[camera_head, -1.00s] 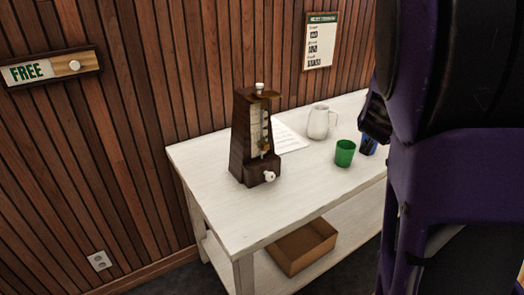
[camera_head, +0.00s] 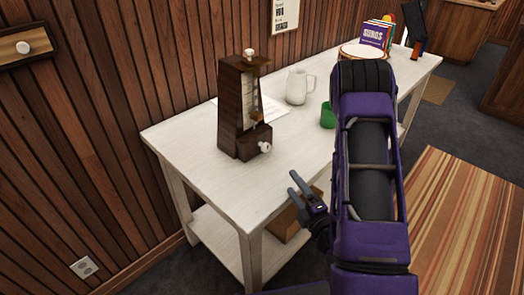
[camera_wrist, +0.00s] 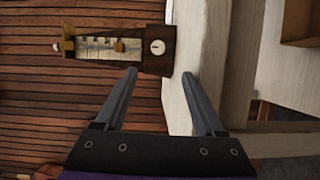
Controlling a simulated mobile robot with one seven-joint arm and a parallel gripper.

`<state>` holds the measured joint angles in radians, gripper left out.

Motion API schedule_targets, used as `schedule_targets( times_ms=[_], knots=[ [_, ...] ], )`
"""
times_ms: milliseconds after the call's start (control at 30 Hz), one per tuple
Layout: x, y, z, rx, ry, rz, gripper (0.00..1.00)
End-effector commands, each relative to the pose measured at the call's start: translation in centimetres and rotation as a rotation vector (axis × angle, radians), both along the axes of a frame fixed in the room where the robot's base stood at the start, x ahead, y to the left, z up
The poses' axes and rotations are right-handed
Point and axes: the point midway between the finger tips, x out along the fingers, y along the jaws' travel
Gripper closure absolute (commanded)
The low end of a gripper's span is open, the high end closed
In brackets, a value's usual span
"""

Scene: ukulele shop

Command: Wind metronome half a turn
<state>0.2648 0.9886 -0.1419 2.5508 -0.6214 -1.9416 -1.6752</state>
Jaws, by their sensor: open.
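The dark wooden metronome (camera_head: 236,112) stands upright on the white table (camera_head: 190,150), near its left end. Its white winding knob (camera_head: 265,147) sticks out low on the front side, and a second white knob (camera_head: 250,54) sits on top. In the wrist view the metronome (camera_wrist: 146,67) lies sideways at the top, with the winding knob (camera_wrist: 158,47) facing the camera. My gripper (camera_head: 293,182) is open and empty, beside the table's front edge, apart from the metronome and to the right of and below the knob. The wrist view shows both fingers (camera_wrist: 161,72) spread wide.
A white pitcher (camera_head: 297,88), a green cup (camera_head: 327,116) and a paper sheet (camera_head: 268,108) are on the table to the right of the metronome. A drum (camera_head: 361,52) and books (camera_head: 375,36) stand farther back. A cardboard box (camera_head: 288,222) sits on the lower shelf.

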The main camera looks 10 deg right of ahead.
Motion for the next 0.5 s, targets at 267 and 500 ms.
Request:
schedule_targets(
  times_ms=[267, 500],
  knots=[
    [-0.4, 0.1, -0.2, -0.017, -0.028, 0.005, 0.29],
    [1.8, 0.6, -0.4, -0.019, -0.032, 0.007, 0.29]
  ],
)
